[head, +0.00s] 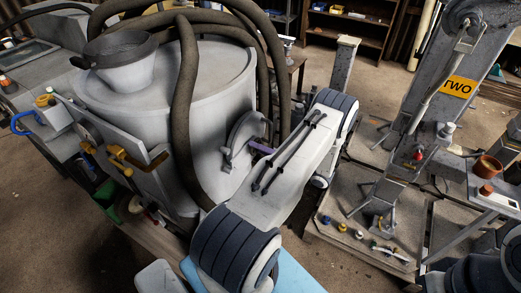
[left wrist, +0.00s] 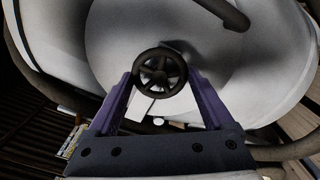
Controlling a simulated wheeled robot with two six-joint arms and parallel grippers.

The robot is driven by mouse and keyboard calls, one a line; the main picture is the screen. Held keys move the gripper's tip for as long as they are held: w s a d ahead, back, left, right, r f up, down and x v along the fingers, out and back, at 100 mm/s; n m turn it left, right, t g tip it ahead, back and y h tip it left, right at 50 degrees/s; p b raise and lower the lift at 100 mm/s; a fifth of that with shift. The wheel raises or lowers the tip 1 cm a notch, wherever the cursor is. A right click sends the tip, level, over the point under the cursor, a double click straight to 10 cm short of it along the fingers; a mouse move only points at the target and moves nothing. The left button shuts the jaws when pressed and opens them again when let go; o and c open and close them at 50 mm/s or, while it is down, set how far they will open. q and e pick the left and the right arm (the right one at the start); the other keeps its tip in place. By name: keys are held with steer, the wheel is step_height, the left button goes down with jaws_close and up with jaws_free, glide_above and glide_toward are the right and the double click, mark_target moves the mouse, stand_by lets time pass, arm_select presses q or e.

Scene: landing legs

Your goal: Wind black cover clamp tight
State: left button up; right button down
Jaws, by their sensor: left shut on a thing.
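The black cover clamp shows in the left wrist view as a small spoked handwheel (left wrist: 160,72) against a pale rounded surface. My left gripper (left wrist: 163,82) has a purple finger on each side of the wheel and is shut on its rim. In the head view, part of my left gripper's purple finger (head: 262,147) shows beside the large grey tank (head: 225,95), near a half-round grey cover (head: 245,135). My white left arm hides part of that area, and I cannot make out the wheel there. My right gripper is not in view.
Thick dark hoses (head: 186,110) loop over the tank close to my left arm. A funnel-like vessel (head: 120,58) stands on top. Shelves stand behind.

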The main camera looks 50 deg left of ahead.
arm_select(q)
steer(key=m, duration=0.8)
steer(key=shift+w+m, duration=0.1)
steer(key=shift+m, duration=0.6)
steer(key=o, duration=1.1)
steer(key=shift+d, duration=0.15)
steer(key=b+v, duration=0.1)
steer(key=v, duration=0.9)
steer(key=shift+d+r+b, duration=0.1)
steer(key=shift+d+b, duration=0.15)
steer(key=shift+b, duration=0.05)
